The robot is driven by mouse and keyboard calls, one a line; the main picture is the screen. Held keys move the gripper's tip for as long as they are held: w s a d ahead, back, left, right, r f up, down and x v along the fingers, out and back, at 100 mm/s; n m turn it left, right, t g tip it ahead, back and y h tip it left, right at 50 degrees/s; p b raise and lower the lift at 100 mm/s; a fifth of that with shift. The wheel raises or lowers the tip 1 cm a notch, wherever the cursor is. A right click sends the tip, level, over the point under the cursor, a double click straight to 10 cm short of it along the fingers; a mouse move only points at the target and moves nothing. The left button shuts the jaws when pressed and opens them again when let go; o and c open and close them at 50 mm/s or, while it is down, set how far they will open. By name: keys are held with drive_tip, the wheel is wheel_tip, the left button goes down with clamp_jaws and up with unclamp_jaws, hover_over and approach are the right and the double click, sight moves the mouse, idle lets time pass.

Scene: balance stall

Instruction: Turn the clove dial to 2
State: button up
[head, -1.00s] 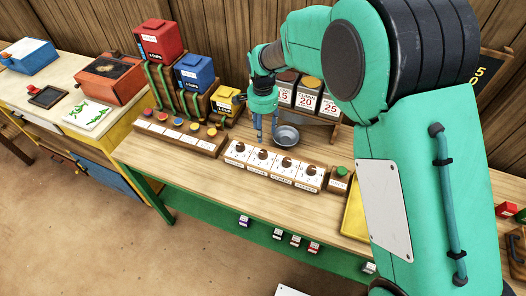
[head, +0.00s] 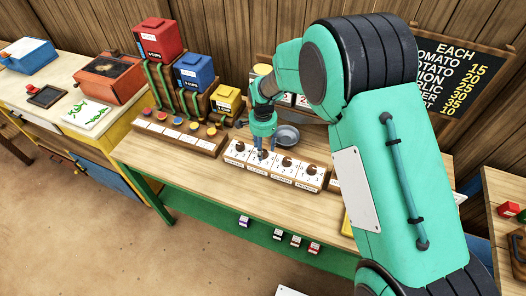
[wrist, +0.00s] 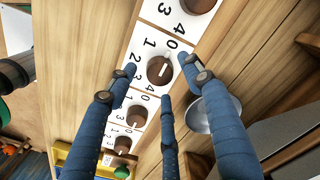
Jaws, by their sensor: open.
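A row of dials stands on a white-faced wooden panel (head: 254,175) on the table. The second dial from the left, whose small label seems to read clove, has a brown knob (wrist: 160,70) with a white line. In the wrist view the line seems to lie nearest the 0; the 1 and 2 are to its left. My gripper (head: 264,152) points down over this dial. Its blue fingers are spread around the knob in the wrist view (wrist: 159,78), open and holding nothing. Contact with the knob cannot be told. In the head view the fingers partly hide the knob.
A metal bowl (head: 287,134) stands close behind the panel, beside a finger in the wrist view. A rack with colored buttons (head: 190,132) is to the left, below red, blue and yellow boxes. A green button (wrist: 122,172) sits past the last dial.

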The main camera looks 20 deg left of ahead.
drive_tip(key=shift+f, duration=0.9)
drive_tip(key=shift+c, duration=0.2)
drive_tip(key=c, duration=1.1)
drive_tip(key=shift+c, duration=0.2)
